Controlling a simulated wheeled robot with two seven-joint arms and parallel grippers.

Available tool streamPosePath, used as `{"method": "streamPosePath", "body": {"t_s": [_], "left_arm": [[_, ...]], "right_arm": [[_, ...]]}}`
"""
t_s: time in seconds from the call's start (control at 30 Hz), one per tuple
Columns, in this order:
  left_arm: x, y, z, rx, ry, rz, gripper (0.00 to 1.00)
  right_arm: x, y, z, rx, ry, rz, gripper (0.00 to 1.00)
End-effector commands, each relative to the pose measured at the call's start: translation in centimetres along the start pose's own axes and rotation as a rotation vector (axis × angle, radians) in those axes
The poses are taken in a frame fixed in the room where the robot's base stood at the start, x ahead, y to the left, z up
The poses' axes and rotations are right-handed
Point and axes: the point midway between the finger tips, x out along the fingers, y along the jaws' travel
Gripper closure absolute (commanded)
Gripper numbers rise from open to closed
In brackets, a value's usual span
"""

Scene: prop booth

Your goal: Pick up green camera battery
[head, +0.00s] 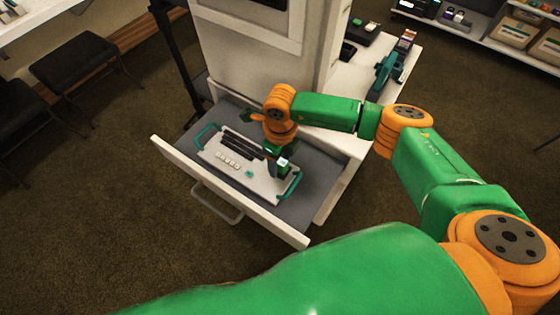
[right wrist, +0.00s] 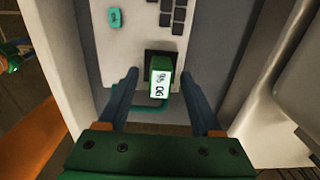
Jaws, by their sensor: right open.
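The green camera battery (right wrist: 161,78) stands up from a dark slot at one end of a pale tray (right wrist: 128,45); its white label faces the right wrist camera. In the head view the battery (head: 284,162) shows at the tray's right end. My right gripper (right wrist: 160,74) is open, with one finger on each side of the battery and gaps visible on both sides. In the head view the right gripper (head: 279,165) points down there, partly hidden by its wrist. My left gripper is not in view.
The tray (head: 262,187), with teal handles, lies in an open drawer (head: 305,207) with raised white walls close to my right gripper. A small teal piece (head: 249,174) and several dark slots are on the tray. A white cabinet column (head: 255,60) rises behind.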

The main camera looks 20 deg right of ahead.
Motion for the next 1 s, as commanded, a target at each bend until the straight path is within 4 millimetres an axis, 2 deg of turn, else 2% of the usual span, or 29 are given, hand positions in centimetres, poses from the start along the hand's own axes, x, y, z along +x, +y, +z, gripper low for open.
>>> {"method": "streamPosePath", "body": {"t_s": [0.17, 0.27, 0.4, 0.43, 0.8, 0.87, 1.0], "left_arm": [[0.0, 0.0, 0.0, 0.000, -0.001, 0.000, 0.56], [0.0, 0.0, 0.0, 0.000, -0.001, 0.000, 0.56], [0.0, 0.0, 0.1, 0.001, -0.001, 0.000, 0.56], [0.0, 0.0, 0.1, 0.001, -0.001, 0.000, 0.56], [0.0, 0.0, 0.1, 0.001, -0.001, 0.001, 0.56], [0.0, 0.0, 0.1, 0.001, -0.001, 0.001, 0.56], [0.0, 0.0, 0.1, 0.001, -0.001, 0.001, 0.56]], "right_arm": [[0.1, 0.0, 0.0, 0.000, -0.002, 0.001, 0.34], [0.1, 0.0, 0.0, 0.000, -0.002, 0.001, 0.55], [0.1, 0.0, 0.0, 0.000, -0.001, 0.001, 0.93], [0.1, 0.0, 0.0, 0.000, -0.001, 0.001, 1.00], [-0.2, 0.0, 0.1, 0.001, -0.002, 0.002, 1.00], [-0.8, 0.0, 0.1, 0.000, -0.003, 0.002, 1.00], [-3.4, 0.1, 0.1, -0.002, -0.006, -0.001, 1.00]]}}
